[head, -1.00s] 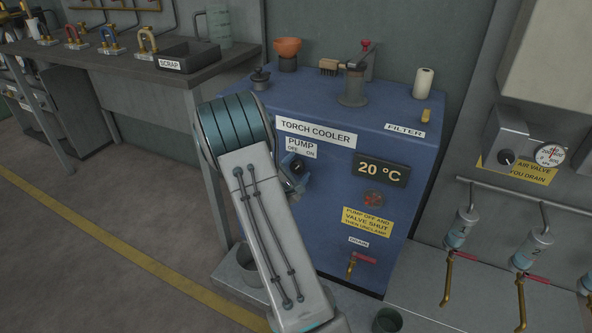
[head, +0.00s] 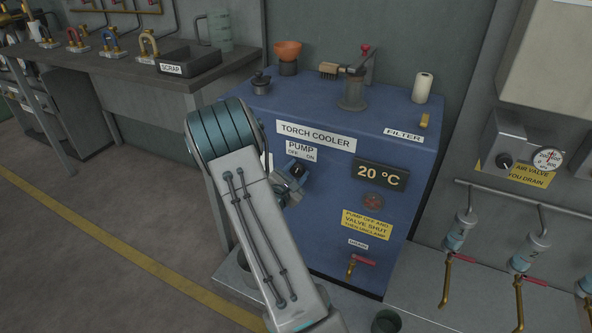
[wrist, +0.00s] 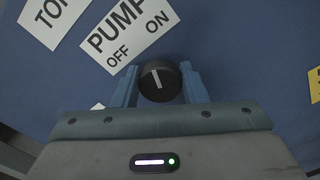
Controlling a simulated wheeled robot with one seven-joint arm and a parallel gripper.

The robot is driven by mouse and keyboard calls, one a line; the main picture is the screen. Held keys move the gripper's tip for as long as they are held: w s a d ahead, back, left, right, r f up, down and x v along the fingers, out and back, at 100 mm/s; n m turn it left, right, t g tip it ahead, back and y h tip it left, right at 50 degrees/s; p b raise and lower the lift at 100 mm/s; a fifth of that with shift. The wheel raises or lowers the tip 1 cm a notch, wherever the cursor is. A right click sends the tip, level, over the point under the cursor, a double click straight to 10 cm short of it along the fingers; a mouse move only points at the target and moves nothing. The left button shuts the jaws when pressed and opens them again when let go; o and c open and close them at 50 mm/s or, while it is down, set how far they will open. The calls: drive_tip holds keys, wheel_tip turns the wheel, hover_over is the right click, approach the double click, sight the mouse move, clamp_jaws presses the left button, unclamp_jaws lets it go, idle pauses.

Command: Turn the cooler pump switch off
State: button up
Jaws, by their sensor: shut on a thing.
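The pump switch (wrist: 158,82) is a round black knob with a white pointer line, under the PUMP label (wrist: 125,35) with the words OFF and ON. In the wrist view the pointer line runs nearly straight up, toward the ON word. My gripper (wrist: 158,86) has one finger on each side of the knob and is shut on it. In the head view the dark knob (head: 297,171) shows on the blue torch cooler (head: 330,185), and my gripper (head: 292,184) is at it, partly hidden behind my arm.
A 20 °C display (head: 381,173) and a yellow warning label (head: 367,223) are right of the switch. A red-handled drain valve (head: 358,262) is lower on the cooler's front. A workbench (head: 110,60) stands at the left, and pipes with valves (head: 460,235) at the right.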

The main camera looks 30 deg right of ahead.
drive_tip(key=n+p, duration=0.5)
drive_tip(key=n, duration=0.1)
drive_tip(key=shift+a+r+n, duration=0.1)
drive_tip(key=shift+r+n, duration=0.05)
drive_tip(key=shift+n, duration=0.15)
drive_tip(key=n+p, duration=0.2)
drive_tip(key=n, duration=0.1)
drive_tip(key=shift+p, duration=0.3)
drive_tip(key=shift+f+n+p, duration=0.25)
drive_tip(key=shift+n+p, duration=0.4)
drive_tip(key=shift+n, duration=0.15)
drive_tip(key=shift+f, duration=0.1)
drive_tip(key=o, duration=1)
